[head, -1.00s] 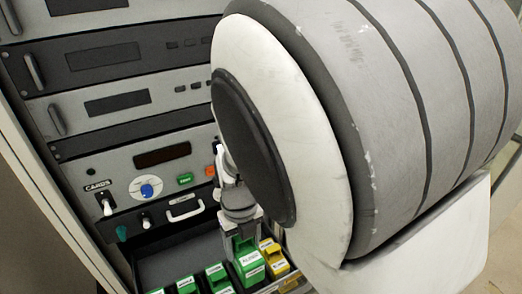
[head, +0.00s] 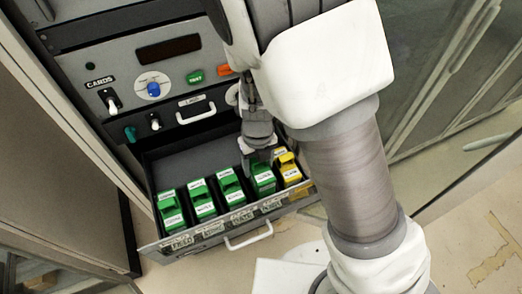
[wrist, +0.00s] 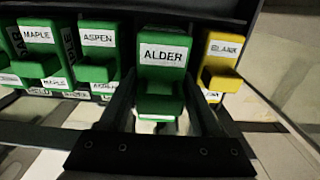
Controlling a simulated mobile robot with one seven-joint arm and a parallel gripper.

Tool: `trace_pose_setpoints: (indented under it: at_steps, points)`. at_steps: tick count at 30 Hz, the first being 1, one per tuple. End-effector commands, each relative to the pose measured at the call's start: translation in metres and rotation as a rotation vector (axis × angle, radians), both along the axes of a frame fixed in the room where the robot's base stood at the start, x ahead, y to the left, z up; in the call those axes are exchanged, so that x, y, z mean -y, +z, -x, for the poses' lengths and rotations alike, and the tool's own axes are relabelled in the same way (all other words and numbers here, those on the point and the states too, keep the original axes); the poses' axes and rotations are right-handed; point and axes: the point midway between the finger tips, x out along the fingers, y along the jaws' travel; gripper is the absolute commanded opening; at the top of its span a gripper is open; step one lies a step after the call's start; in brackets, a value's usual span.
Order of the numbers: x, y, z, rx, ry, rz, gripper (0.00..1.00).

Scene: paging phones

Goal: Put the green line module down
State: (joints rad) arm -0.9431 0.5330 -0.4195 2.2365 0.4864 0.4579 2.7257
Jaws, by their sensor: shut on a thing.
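The green line module labelled ALDER (wrist: 162,75) is between the two fingers of my gripper (wrist: 162,110), which is shut on it. In the head view the module (head: 263,180) is upright at the right part of the open drawer (head: 190,156), between a green module and a yellow one. My gripper (head: 260,158) comes down on it from above. In the wrist view it looks larger than its neighbours. Its lower end is hidden, so I cannot tell whether it touches the drawer floor.
Green modules labelled ASPEN (wrist: 98,50) and MAPLE (wrist: 38,47) stand to the left, with more green beyond. A yellow module (wrist: 221,60) stands close on the right. The drawer has a white front handle (head: 248,238). Above are a blue knob (head: 153,89) and switches.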

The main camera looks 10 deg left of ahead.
Motion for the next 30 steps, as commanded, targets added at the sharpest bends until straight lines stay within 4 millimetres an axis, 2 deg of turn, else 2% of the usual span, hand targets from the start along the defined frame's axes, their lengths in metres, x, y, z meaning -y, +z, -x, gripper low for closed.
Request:
trace_pose_setpoints:
  at_steps: [5, 12, 23, 24, 28, 30]
  points:
    - [0.0, -0.014, 0.0, 0.0, 0.0, 0.0, 0.0]
    - [0.0, -0.045, 0.0, -0.001, -0.001, 0.0, 0.0]
    - [0.0, -0.049, 0.0, 0.0, 0.0, 0.0, 0.0]
    - [0.0, -0.048, 0.0, 0.0, 0.0, 0.0, 0.7]
    - [0.0, -0.048, 0.0, 0.0, 0.0, 0.0, 0.94]
    - [0.0, -0.048, 0.0, 0.0, 0.0, 0.0, 0.95]
